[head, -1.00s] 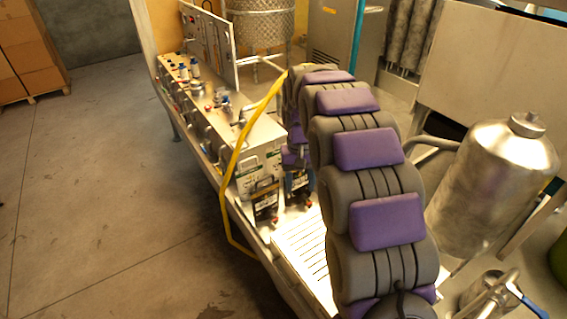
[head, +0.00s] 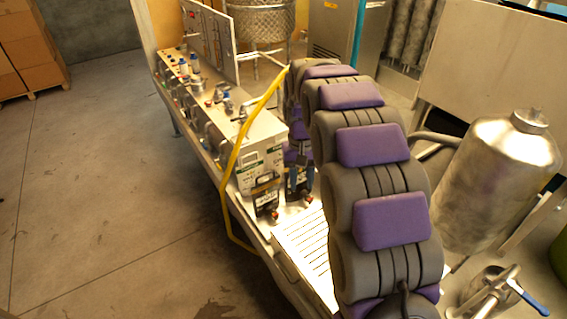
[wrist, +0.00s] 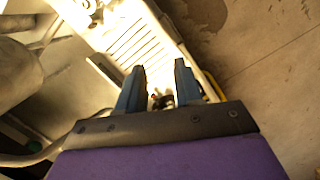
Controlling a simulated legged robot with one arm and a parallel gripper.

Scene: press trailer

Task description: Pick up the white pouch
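White packs with green and dark print (head: 250,176) stand upright on the metal trailer deck; I take one to be the white pouch, though I cannot tell for sure. A black pack with a pale label (head: 265,200) stands before them, and a second dark pack stands to its right. My gripper (head: 301,184) hangs down beside the packs, on their right, its lower part hard to make out against the dark pack. In the wrist view my gripper (wrist: 159,72) has its two blue fingers apart. Small dark and metallic fittings show between them; no white pouch is clear there.
A yellow hose (head: 236,150) loops over the trailer's left edge. A slotted drain tray (head: 305,240) lies in front of the packs. A control panel with knobs (head: 190,75) is behind. A steel tank (head: 500,180) stands right. The floor at left is clear.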

